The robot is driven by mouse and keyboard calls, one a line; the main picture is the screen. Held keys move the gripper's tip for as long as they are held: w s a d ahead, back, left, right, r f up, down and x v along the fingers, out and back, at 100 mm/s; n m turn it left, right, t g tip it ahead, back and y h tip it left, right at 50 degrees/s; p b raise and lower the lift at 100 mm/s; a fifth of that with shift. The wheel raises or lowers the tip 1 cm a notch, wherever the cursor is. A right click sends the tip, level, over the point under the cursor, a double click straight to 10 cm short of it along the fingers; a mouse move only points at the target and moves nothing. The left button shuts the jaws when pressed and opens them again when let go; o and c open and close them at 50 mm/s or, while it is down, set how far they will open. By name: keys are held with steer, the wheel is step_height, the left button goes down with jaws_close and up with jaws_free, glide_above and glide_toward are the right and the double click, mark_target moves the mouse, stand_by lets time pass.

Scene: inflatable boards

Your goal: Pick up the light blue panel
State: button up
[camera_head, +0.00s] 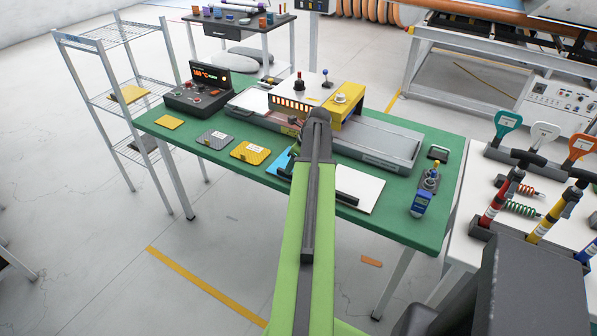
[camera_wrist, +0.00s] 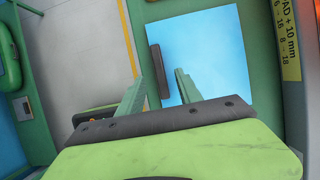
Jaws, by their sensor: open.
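The light blue panel (camera_wrist: 215,55) lies flat on the green table (camera_wrist: 160,10) and fills the upper middle of the wrist view. In the head view only a small blue part of the panel (camera_head: 285,162) shows, left of my arm, which hides the rest. A dark bar (camera_wrist: 158,68) stands at the panel's left edge in the wrist view. My gripper (camera_wrist: 160,76) is open, with its two green fingers apart below the bar. The right finger overlaps the panel's lower left in the picture; I cannot tell whether it touches. The head view does not show the fingers clearly.
Yellow (camera_head: 250,152) and grey (camera_head: 215,140) panels lie left of my arm. A white panel (camera_head: 365,188) lies right of it. A machine with a yellow housing (camera_head: 345,100) stands behind.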

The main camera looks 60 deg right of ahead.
steer(key=b+x, duration=0.3)
steer(key=x, duration=0.1)
steer(key=shift+s+f, duration=0.1)
steer(key=shift+f, duration=0.1)
steer(key=shift+f+b, duration=0.25)
steer(key=shift+b, duration=0.05)
jaws_close()
stand_by(0.4)
stand_by(1.1)
